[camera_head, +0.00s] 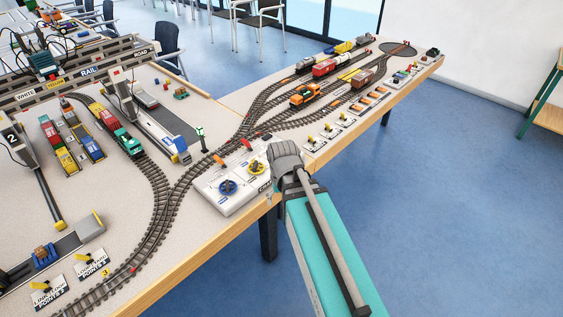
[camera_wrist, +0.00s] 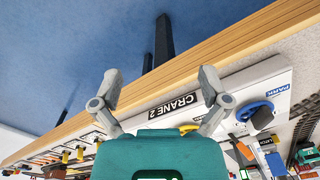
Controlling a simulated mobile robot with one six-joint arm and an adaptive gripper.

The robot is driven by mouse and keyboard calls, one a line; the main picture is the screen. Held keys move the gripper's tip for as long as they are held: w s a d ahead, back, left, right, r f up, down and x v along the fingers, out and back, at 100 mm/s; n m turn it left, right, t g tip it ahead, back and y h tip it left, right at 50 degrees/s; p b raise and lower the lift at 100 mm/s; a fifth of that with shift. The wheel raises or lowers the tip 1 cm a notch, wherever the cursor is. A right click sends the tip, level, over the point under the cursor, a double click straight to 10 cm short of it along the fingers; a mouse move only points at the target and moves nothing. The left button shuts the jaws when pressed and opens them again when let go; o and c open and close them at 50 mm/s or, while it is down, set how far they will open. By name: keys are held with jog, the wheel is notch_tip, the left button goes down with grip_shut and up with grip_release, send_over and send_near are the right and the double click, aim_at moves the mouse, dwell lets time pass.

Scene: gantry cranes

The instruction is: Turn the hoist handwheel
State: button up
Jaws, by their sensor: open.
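The white crane control panel (camera_head: 232,180) lies at the table's front edge. It carries a blue handwheel (camera_head: 228,187) and a yellow handwheel (camera_head: 256,167); I cannot read which is the hoist one. In the wrist view the panel's front face reads "CRANE 2". The blue handwheel (camera_wrist: 255,112) is right of my gripper, apart from it. The yellow handwheel (camera_wrist: 189,128) is mostly hidden behind the gripper body, near the right finger's base. My gripper (camera_wrist: 160,85) is open and empty, its fingers spread over the panel's front edge. In the head view my wrist hides the fingers.
Model tracks curve behind the panel, with a green signal post (camera_head: 201,138) close by. A crane leg (camera_head: 123,97) and a train (camera_head: 118,130) stand to the left. Several point levers (camera_head: 328,131) line the right front edge. The floor (camera_head: 430,190) in front is clear.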

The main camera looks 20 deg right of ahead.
jog(key=w+d+r+m+p, duration=0.1)
jog(key=w+r+p, duration=0.3)
jog(key=w, duration=0.5)
jog(key=w+d+r+m+p, duration=0.2)
jog(key=w+d+r+p, duration=0.1)
jog(key=w, duration=0.5)
jog(key=w+d+r+m+p, duration=0.2)
jog(key=w+d+r+p, duration=0.1)
jog(key=w, duration=0.6)
notch_tip(320, 180, up, 2)
jog(key=shift+w+r+p, duration=0.2)
jog(key=shift+w+p, duration=0.1)
jog(key=shift+p, duration=0.5)
jog(key=shift+f, duration=0.1)
notch_tip(320, 180, down, 14)
jog(key=b, duration=1.3)
jog(key=shift+b, duration=0.4)
jog(key=shift+r, duration=0.2)
jog(key=c, duration=0.8)
